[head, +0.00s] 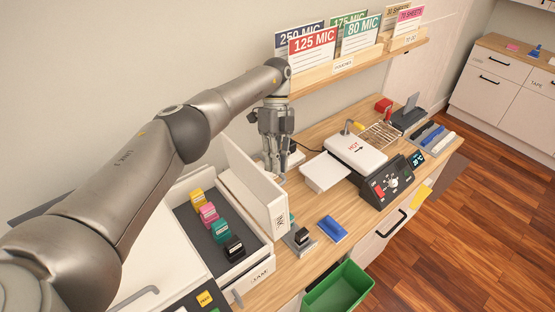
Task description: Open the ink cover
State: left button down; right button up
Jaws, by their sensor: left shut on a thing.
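The ink cover (255,190) is a white panel with an INK label. It stands upright along the right side of the printer's ink bay (185,222), which lies open. Yellow, magenta, cyan and black cartridges (210,218) sit in a row in the dark bay. My left gripper (273,172) points down at the cover's right side, near its upper edge. It is shut on the cover; the exact contact at the fingertips is hard to see. My right gripper is not in view.
A white drawer front labelled JAM (260,273) is below the bay. Right of the cover are a stamp on a pad (302,239), a blue block (332,229) and a laminator (356,152). A shelf (345,68) with packs hangs above. A green bin (338,289) is below the desk edge.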

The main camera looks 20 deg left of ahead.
pick_arm(q)
jog(key=c, duration=1.5)
grip_release()
jog(key=shift+s+a+f, duration=0.15)
jog(key=shift+s+f, duration=0.1)
jog(key=shift+f, duration=0.05)
jog(key=shift+r, duration=5.05)
